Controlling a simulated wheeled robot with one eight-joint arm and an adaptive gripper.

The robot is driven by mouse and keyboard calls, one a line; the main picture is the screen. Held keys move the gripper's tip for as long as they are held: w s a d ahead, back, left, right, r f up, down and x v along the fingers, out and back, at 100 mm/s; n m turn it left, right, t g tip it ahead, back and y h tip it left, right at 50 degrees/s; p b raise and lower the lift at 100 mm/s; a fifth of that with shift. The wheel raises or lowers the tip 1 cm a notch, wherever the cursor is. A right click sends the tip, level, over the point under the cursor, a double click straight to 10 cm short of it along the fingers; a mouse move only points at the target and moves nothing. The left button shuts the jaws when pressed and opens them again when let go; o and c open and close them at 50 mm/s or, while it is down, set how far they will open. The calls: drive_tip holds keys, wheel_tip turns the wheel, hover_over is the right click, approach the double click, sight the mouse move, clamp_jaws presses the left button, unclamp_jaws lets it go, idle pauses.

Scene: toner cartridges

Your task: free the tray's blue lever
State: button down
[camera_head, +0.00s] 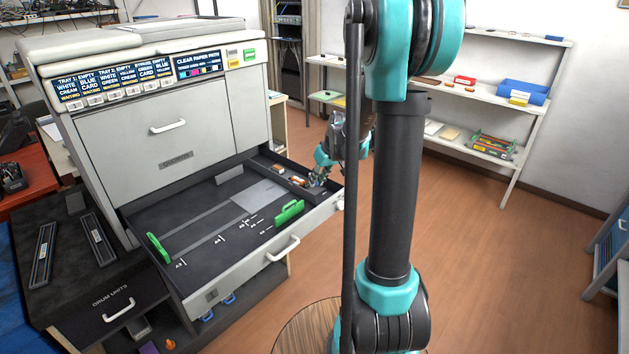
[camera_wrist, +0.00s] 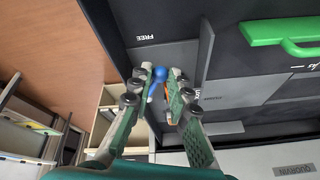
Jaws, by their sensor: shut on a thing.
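The printer's tray (camera_head: 235,262) is pulled out, with its dark inside facing up. My gripper (camera_head: 318,179) reaches into the narrow side compartment at the tray's right end. In the wrist view, my gripper (camera_wrist: 160,84) is shut on the blue lever (camera_wrist: 158,73), whose round blue knob shows between the fingertips. The lever's lower part is mostly hidden by the fingers. The word FREE (camera_wrist: 145,38) is printed on the dark compartment floor beyond the lever. In the head view the lever is too small and covered to make out.
A green paper guide (camera_head: 289,212) stands in the tray near the compartment, and another green guide (camera_head: 158,248) at the left end. A dark divider wall (camera_wrist: 205,50) runs close beside my fingers. Small orange and white items (camera_head: 298,181) lie in the compartment.

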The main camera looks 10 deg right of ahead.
drive_tip(key=shift+w+d+n, duration=0.1)
drive_tip(key=shift+d+n, duration=0.15)
drive_tip(key=shift+n, duration=0.15)
drive_tip(key=c, duration=1.4)
unclamp_jaws()
drive_tip(key=shift+c, duration=0.2)
drive_tip(key=shift+a, duration=0.1)
